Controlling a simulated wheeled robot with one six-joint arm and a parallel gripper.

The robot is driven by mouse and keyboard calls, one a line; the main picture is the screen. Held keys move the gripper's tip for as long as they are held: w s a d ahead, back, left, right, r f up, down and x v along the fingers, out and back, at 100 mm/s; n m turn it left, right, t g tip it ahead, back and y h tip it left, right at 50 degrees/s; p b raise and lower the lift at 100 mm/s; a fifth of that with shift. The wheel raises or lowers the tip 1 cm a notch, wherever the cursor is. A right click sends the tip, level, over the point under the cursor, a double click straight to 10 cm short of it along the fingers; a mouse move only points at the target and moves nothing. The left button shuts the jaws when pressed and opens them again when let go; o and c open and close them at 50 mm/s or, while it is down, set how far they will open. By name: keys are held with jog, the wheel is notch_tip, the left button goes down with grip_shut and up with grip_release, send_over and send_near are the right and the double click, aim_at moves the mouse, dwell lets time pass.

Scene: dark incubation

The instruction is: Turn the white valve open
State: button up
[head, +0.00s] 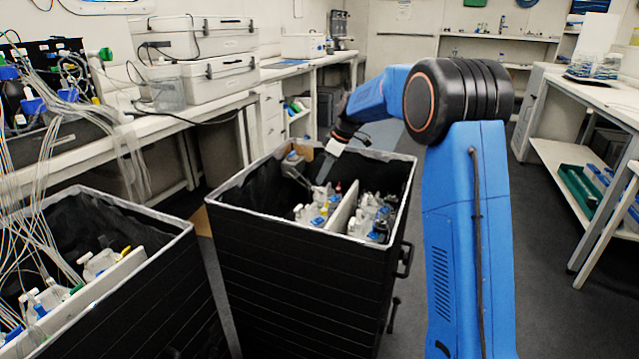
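My gripper (319,182) reaches down into the middle black bin (290,278), at its back left part. Its tip is close to a cluster of clear bottles with blue, white and red fittings (318,212). The gripper is small and dark here, and I cannot tell whether its fingers are apart or touch anything. I cannot pick out the white valve with certainty; small pale fittings show near the gripper tip, partly hidden by it.
A white divider (343,208) splits the bin, with more bottles (372,218) to its right. Another black bin (130,300) with bottles and many tubes stands at left. A bench with grey cases (215,80) runs behind. A table with shelves (590,110) stands right.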

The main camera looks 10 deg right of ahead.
jog(key=v, duration=1.2)
jog(key=shift+r, duration=0.4)
